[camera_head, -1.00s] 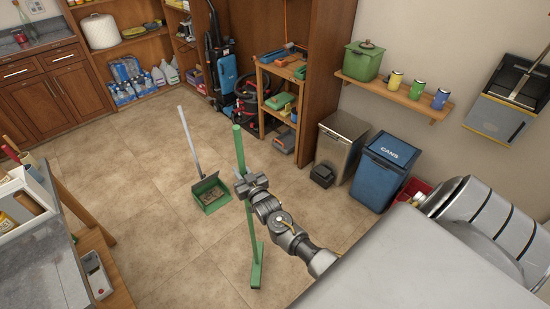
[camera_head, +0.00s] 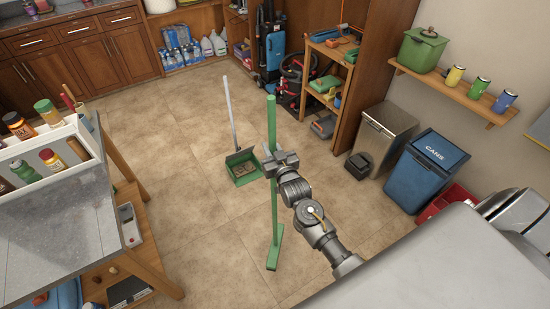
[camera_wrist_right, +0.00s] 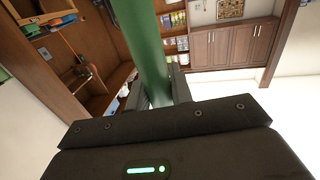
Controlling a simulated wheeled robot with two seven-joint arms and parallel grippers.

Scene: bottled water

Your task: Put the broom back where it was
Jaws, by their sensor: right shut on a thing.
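The green broom (camera_head: 275,215) stands nearly upright in the head view, its narrow head low near the floor. Whether the head touches the floor I cannot tell. My right gripper (camera_head: 279,162) is shut on the upper part of its handle. In the right wrist view the green handle (camera_wrist_right: 142,45) runs up between the fingers of my right gripper (camera_wrist_right: 160,92). A green dustpan (camera_head: 243,167) with a long grey handle stands on the floor just behind and left of the broom, with debris in it. My left gripper is not in view.
A grey-topped table (camera_head: 60,235) with a white bottle caddy (camera_head: 85,135) stands at the left. A steel bin (camera_head: 383,137) and a blue CANS bin (camera_head: 425,175) stand at the right. A wooden shelf unit (camera_head: 338,55) and a vacuum (camera_head: 270,45) are behind.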

